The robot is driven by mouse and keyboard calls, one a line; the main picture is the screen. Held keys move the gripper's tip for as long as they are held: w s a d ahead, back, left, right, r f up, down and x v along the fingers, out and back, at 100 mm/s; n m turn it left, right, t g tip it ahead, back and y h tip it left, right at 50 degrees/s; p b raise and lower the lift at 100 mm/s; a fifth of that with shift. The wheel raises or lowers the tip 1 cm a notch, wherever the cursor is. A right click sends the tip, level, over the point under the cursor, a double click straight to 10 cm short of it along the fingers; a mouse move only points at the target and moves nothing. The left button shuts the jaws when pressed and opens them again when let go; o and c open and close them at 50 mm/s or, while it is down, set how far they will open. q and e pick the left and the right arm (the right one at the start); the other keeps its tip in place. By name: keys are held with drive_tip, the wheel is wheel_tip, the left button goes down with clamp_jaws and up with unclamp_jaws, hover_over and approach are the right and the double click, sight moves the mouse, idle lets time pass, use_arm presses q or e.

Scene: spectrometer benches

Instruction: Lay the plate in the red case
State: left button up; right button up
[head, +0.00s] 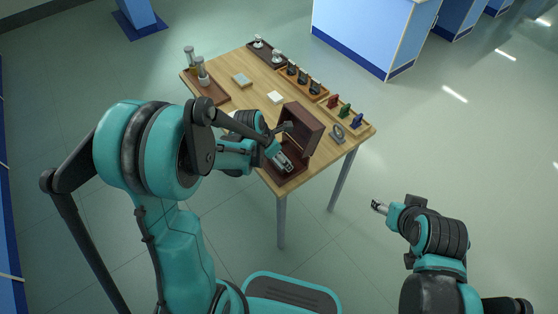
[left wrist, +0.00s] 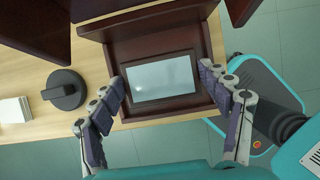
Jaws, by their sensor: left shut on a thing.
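The red case (head: 303,127) is a dark red-brown box with its lid standing open, at the front of the wooden table. Its inside also shows in the left wrist view (left wrist: 133,42). The plate (left wrist: 163,77), a pale grey panel with a dark border, lies flat in outline within the case walls. My left gripper (head: 284,163) is over the case and shut on the plate, with a finger at each side edge. Whether the plate touches the case floor is unclear. My right gripper (head: 379,207) is off to the right, away from the table, too small to read.
A tray with coloured pieces (head: 345,110) and a grey stand (head: 338,133) are right of the case. A white block (head: 275,97) and a grey-green block (head: 241,80) lie behind it. More trays line the back. A dark round base (left wrist: 65,89) is left in the wrist view.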

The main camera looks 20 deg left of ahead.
use_arm(q)
drive_tip(key=shift+f, duration=0.6)
drive_tip(key=shift+r, duration=0.15)
use_arm(e)
drive_tip(key=shift+f, duration=0.25)
use_arm(q)
drive_tip(key=o, duration=0.9)
drive_tip(key=shift+c, duration=0.2)
drive_tip(key=o, duration=0.4)
use_arm(e)
drive_tip(key=shift+f, duration=0.1)
